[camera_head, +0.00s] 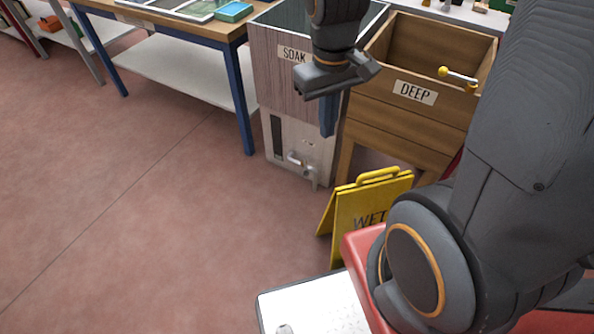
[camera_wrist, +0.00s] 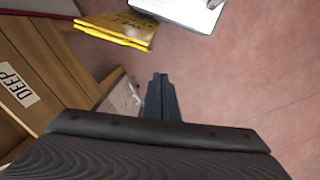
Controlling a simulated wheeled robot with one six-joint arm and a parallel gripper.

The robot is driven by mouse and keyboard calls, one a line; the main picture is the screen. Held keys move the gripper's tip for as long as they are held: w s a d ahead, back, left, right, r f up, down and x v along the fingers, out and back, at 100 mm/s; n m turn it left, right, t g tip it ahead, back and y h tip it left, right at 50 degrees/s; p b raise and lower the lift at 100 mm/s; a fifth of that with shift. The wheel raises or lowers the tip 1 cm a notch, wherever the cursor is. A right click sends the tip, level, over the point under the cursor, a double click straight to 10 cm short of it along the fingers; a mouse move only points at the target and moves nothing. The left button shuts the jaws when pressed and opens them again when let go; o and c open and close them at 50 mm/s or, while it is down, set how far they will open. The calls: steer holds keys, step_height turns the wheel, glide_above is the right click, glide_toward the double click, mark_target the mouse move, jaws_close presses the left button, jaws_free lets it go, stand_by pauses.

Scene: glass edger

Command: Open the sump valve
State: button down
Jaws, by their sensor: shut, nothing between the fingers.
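The grey tank labelled SOAK (camera_head: 283,85) has a pale lower panel (camera_head: 285,135) with a small metal valve with a handle and spout (camera_head: 296,160) near the floor. I see no label on this valve. My gripper (camera_head: 328,132) points down in front of the tank, above and to the right of the valve, apart from it. Its fingers are shut and empty. In the wrist view the shut fingertips (camera_wrist: 160,78) show at the middle, and part of the pale panel (camera_wrist: 124,97) shows to their left; the valve is unclear there.
A wooden bin labelled DEEP (camera_head: 420,117) with a yellow-knobbed lever (camera_head: 458,77) stands to the right. A yellow folding wet-floor sign (camera_head: 368,203) stands in front of it. A blue-legged table (camera_head: 247,100) is at the left. The red floor (camera_head: 150,220) at left is clear.

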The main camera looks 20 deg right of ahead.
mark_target(305, 167)
steer(key=w+a+f+n+b, duration=0.1)
steer(key=w+f+n+b, duration=0.4)
steer(key=f, duration=1.2)
steer(key=w+a+f+n+h+b, duration=0.1)
steer(key=w+f+n+b, duration=0.5)
steer(key=w+f+b, duration=0.6)
steer(key=w+a+f+n+h+b, duration=0.1)
steer(key=w+f+n+b, duration=0.4)
steer(key=w+f+b, duration=0.4)
steer(key=w+f, duration=0.6)
steer(key=f, duration=0.7)
steer(key=shift+n, duration=0.3)
steer(key=shift+f, duration=0.15)
steer(key=d+f+b, duration=0.5)
steer(key=d+f, duration=0.1)
steer(key=f, duration=0.2)
steer(key=shift+w+d+f, duration=0.15)
steer(key=shift+d+f, duration=0.05)
steer(key=shift+f, duration=0.15)
